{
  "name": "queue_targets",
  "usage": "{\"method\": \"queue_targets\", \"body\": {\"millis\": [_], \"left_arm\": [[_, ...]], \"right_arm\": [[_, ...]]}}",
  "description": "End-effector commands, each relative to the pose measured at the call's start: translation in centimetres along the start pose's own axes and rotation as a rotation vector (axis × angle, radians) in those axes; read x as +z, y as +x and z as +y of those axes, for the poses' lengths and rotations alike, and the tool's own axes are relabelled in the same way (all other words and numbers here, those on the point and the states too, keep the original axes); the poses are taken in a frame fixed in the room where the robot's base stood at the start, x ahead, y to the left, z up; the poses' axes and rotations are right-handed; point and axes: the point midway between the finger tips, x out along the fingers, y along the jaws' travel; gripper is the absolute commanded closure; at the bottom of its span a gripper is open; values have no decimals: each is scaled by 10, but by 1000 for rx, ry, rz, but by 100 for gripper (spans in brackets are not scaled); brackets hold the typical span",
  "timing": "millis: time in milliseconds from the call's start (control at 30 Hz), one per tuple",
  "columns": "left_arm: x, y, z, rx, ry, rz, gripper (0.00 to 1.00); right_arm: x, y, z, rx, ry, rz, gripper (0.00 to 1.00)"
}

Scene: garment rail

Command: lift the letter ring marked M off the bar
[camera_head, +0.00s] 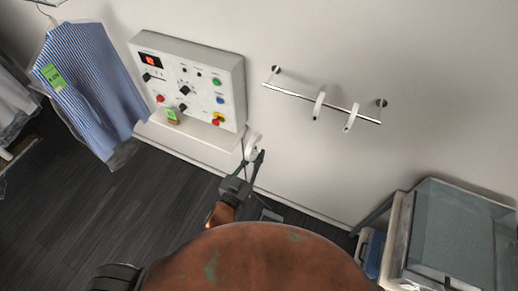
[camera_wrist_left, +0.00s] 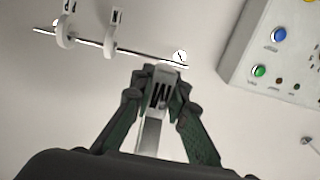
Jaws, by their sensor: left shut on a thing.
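The bar (camera_head: 290,93) is mounted on the white wall and carries two white rings, a left one (camera_head: 319,105) and a right one (camera_head: 351,118). My left gripper (camera_head: 254,157) is below and left of the bar's left end, shut on a white ring (camera_head: 251,146). In the left wrist view the held ring (camera_wrist_left: 160,92) shows a black M between the fingers. The bar (camera_wrist_left: 85,42) and its two rings (camera_wrist_left: 65,30) (camera_wrist_left: 111,38) show behind it; their letters are too small to read surely. In the head view the M ring is apart from the bar. My right gripper is not in view.
A control panel (camera_head: 195,65) with buttons stands left of the bar, above a white ledge (camera_head: 190,138). A striped shirt (camera_head: 88,85) hangs at the far left. A glass-sided case (camera_head: 455,235) stands at the lower right. The wall around the bar is clear.

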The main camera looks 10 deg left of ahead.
Motion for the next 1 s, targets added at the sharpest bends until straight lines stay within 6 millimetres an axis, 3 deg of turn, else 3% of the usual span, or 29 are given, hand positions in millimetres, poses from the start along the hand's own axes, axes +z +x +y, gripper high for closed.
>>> {"method": "queue_targets", "body": {"millis": [1000], "left_arm": [[1, -98, 0, 0, 0, -3, 100]], "right_arm": [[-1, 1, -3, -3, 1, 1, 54]]}}
